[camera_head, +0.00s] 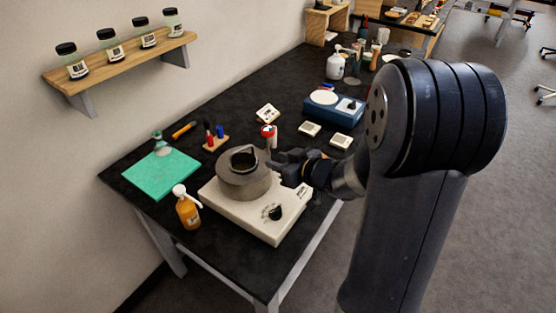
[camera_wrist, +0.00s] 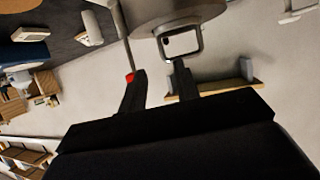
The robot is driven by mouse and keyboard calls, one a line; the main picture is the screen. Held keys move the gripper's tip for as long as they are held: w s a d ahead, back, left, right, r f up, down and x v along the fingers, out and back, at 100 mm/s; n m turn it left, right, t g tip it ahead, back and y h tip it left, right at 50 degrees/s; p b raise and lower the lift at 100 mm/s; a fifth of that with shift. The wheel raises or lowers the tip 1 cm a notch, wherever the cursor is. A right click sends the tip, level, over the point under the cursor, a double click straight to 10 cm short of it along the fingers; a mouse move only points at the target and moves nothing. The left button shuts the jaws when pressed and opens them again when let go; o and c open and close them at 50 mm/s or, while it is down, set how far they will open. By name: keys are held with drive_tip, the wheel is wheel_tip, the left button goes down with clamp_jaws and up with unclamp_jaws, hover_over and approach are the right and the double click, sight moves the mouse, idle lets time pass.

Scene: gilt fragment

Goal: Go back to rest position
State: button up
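My gripper (camera_head: 280,163) is just to the right of a grey round vessel (camera_head: 243,182) on a white hot plate (camera_head: 257,212). In the wrist view its two dark fingers (camera_wrist: 158,78) stand apart with nothing seen held between them. I cannot tell whether the finger touches the loop. A red spot shows at the left fingertip.
A wall shelf (camera_head: 120,61) holds several jars.

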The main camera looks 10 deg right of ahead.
sight(253, 149)
drive_tip(key=x, duration=1.2)
drive_tip(key=shift+s+f, duration=0.1)
drive_tip(key=shift+r, duration=0.75)
